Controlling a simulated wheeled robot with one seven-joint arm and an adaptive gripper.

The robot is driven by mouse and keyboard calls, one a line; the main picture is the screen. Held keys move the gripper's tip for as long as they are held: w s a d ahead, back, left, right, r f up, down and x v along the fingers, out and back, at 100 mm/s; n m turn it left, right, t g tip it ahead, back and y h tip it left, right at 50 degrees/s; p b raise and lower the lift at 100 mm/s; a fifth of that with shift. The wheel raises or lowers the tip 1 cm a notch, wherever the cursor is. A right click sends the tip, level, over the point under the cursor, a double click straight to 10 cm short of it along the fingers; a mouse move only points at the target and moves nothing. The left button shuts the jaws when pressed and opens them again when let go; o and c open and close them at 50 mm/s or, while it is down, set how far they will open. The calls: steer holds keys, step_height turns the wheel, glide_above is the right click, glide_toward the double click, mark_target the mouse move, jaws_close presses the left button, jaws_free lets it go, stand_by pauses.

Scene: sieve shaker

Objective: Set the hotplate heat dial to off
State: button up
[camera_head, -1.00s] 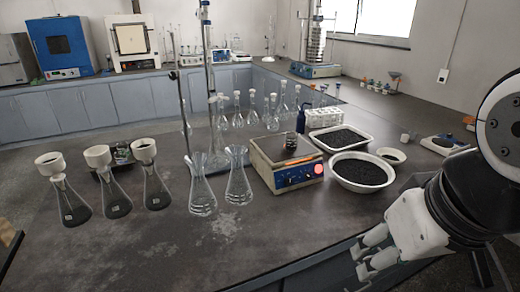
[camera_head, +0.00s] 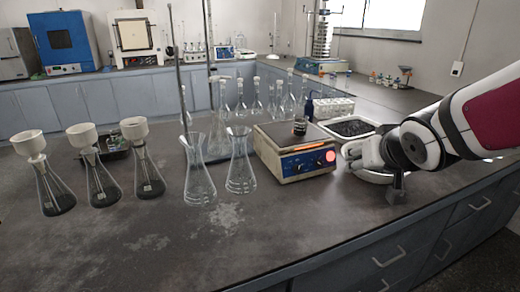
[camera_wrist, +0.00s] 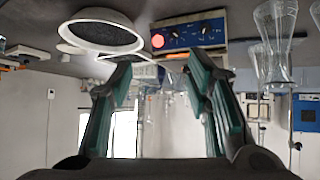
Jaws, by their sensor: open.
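The hotplate (camera_head: 290,139) stands on the bench, with a flat top and a blue front panel (camera_head: 304,164). The panel carries small dark controls and a glowing red round light (camera_head: 331,155). The dial's setting is too small to read. A small dark container (camera_head: 299,127) stands on the plate. My gripper (camera_head: 353,153) is just right of the panel, apart from it, with open, empty jaws. In the wrist view, which is upside down, my green-padded fingers (camera_wrist: 158,72) are spread, and the panel (camera_wrist: 186,34) lies beyond them, untouched.
A white bowl of dark grains (camera_wrist: 100,33) is close by my gripper, mostly hidden behind it in the head view. Two glass flasks (camera_head: 241,162) stand left of the hotplate. A tray of dark grains (camera_head: 352,127) and a white rack (camera_head: 333,108) are behind. The front bench is clear.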

steer(key=w+f+t+y+b, duration=0.2)
steer(key=w+f+b, duration=0.2)
steer(key=w+f, duration=0.35)
steer(key=n+y+b, duration=0.2)
steer(key=y+b, duration=0.2)
glide_toward(298, 170)
steer(key=shift+t, duration=0.4)
steer(key=b+x, duration=0.1)
steer(key=x, duration=0.2)
steer(key=b+x, duration=0.1)
steer(key=x, duration=0.2)
steer(key=b+x, duration=0.1)
steer(key=x, duration=0.2)
steer(key=shift+f, duration=0.35)
jaws_close()
